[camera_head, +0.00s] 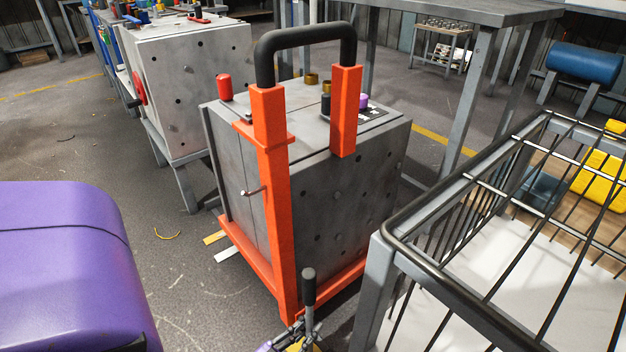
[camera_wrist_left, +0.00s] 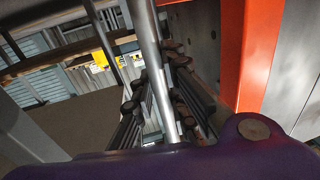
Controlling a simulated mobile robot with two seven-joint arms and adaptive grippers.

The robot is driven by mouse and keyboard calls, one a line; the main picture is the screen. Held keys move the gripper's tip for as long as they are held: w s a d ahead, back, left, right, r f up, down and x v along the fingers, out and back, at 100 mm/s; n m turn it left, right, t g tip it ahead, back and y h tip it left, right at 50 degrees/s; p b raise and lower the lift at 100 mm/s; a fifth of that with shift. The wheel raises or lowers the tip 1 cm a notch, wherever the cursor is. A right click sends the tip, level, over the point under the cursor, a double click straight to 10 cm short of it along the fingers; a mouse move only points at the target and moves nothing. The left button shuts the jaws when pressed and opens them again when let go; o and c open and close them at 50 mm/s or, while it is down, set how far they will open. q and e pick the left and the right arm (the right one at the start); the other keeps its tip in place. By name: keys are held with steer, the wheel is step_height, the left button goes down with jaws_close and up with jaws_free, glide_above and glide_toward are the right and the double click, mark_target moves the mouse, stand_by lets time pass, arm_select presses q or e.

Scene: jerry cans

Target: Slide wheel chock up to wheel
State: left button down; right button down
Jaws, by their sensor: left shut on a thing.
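An upright rod with a black grip (camera_head: 308,287) stands at the bottom middle of the head view, beside the foot of the orange frame. My left gripper (camera_wrist_left: 162,92) is shut around a bare metal rod (camera_wrist_left: 150,40) in the left wrist view, its dark fingers on either side. In the head view only a small purple and yellow patch (camera_head: 292,346) shows at the rod's lower end, cut off by the picture's edge. I cannot tell whether the yellow is the chock. No wheel is clearly visible. My right gripper is not in view.
The orange frame (camera_head: 277,200) with a black handle holds a grey metal box (camera_head: 340,205) close ahead. A wire-topped grey cart (camera_head: 376,285) stands close on the right. A workbench (camera_head: 450,12) is behind. Bare floor (camera_head: 185,285) lies to the left.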

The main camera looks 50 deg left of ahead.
arm_select(q)
steer(key=shift+r, duration=0.25)
steer(key=shift+f, duration=0.2)
steer(key=c, duration=2)
jaws_free()
steer(key=shift+f, duration=0.1)
steer(key=shift+c, duration=0.2)
steer(key=o, duration=0.3)
